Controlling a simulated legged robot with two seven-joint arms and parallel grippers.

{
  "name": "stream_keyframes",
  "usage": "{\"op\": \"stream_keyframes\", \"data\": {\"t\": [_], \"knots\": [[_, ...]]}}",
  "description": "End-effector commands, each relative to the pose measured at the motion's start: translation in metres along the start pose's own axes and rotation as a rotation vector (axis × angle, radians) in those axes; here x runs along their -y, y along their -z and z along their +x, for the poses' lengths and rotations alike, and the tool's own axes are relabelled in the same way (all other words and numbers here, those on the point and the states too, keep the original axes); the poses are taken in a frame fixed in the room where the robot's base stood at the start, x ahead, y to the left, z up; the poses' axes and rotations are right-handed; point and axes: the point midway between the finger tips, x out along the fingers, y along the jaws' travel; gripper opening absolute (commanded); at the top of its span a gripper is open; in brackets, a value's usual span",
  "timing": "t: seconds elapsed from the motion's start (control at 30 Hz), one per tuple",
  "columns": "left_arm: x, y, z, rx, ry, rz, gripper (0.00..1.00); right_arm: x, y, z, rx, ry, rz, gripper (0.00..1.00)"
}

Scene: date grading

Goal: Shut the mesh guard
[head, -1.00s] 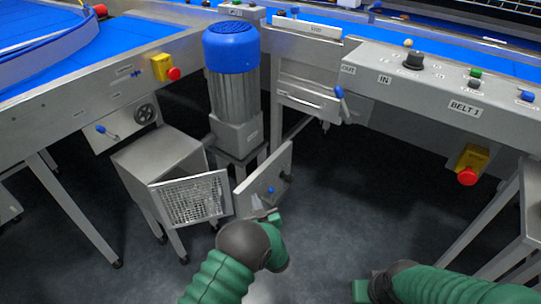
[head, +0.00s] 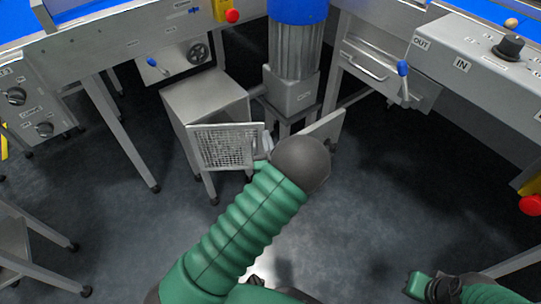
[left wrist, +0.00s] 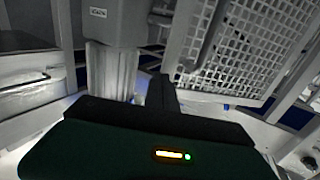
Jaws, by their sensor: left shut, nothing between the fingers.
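The mesh guard (head: 225,147), a grey frame with wire mesh, stands swung out in front of a grey box (head: 205,95). In the left wrist view the mesh guard (left wrist: 245,48) fills the upper right. My left gripper (head: 264,148) is at the guard's right edge in the head view, mostly hidden behind my dark wrist. In the left wrist view its shut, empty fingers (left wrist: 163,93) are close beside the guard's frame; I cannot tell whether they touch. My right gripper (head: 418,285) is only partly seen at the bottom right, and its fingers do not show clearly.
A plain grey panel (head: 323,130) stands right of my left wrist, partly hidden. A blue-topped motor (head: 295,50) stands behind. Machine legs (head: 120,130) and a low frame (head: 35,240) stand at left. The dark floor (head: 350,210) is clear at centre right.

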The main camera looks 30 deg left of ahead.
Motion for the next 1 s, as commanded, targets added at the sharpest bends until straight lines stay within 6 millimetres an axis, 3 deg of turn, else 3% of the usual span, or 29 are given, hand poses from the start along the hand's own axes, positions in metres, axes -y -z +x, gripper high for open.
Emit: {"op": "stream_keyframes", "data": {"t": [0.03,0.2,0.67,0.77,1.0], "knots": [[0.000,-0.005,0.009,-0.002,0.001,-0.004,0.00,0.000,-0.002,0.010,0.000,0.000,0.000,0.00],[0.000,-0.002,0.029,-0.001,0.000,-0.002,0.00,0.000,-0.004,0.017,0.000,0.000,0.000,0.00],[-0.001,0.000,0.036,-0.001,0.010,0.000,0.00,0.000,-0.004,0.017,0.000,0.000,0.000,0.00],[-0.002,0.000,0.048,-0.005,0.058,-0.001,0.00,0.000,-0.004,0.017,0.000,0.000,0.000,0.00],[0.001,0.000,0.103,0.000,0.243,-0.003,0.00,0.000,-0.004,0.017,0.000,0.000,0.000,0.00]]}}
